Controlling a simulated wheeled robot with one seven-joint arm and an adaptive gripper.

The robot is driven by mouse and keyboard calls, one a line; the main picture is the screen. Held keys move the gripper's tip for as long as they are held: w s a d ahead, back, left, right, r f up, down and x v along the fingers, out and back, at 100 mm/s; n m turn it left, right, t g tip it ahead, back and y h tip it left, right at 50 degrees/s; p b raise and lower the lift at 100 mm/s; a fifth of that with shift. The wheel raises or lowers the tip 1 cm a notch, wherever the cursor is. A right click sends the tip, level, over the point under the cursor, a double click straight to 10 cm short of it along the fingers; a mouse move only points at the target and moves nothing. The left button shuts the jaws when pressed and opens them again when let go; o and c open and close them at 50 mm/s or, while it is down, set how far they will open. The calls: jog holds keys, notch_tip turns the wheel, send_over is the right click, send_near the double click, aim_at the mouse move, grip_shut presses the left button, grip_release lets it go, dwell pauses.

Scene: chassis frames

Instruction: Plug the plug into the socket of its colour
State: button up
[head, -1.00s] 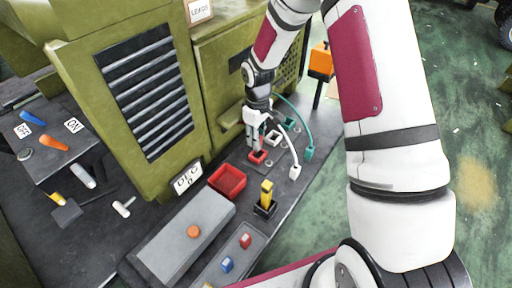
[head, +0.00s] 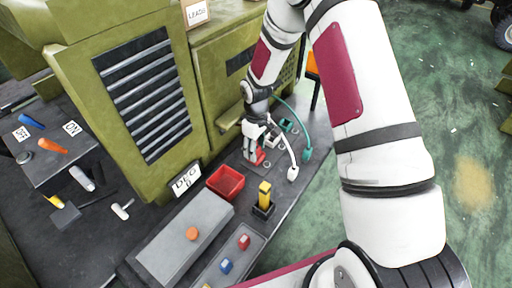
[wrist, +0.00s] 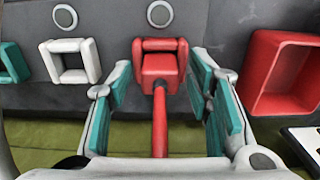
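A red plug (wrist: 160,72) with a red cable running back toward the camera sits at the red square socket (wrist: 160,44) in the wrist view. The socket's frame shows behind the plug; how deep the plug goes in cannot be told. My gripper (wrist: 160,88) is open, its teal-padded fingers on both sides of the plug with a gap at each side. In the head view my gripper (head: 254,153) is low over the bench beside the red parts. A white socket (wrist: 70,61) and a teal socket (wrist: 12,63) lie to the left in the wrist view.
A red tray (head: 228,182) stands close to my gripper, and also shows at right in the wrist view (wrist: 257,75). A white plug (head: 293,173) and a teal plug (head: 307,155) hang on cables to the right. A yellow post (head: 264,195) stands in front.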

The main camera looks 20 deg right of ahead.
jog(key=s+r+m+t, duration=0.1)
jog(key=s+r, duration=0.4)
jog(key=r, duration=1)
jog(key=s+r+m+t, duration=0.15)
jog(key=s+r, duration=0.25)
jog(key=r, duration=1)
jog(key=s+r+m+t, duration=0.1)
jog(key=s+r, duration=0.3)
jog(key=s, duration=0.5)
jog(key=s+r+m+t, duration=0.2)
jog(key=s+r+m, duration=0.1)
jog(key=s, duration=0.6)
jog(key=shift+s+r+m+b, duration=0.25)
jog(key=shift+r+m+b, duration=0.1)
jog(key=shift+r+b, duration=0.1)
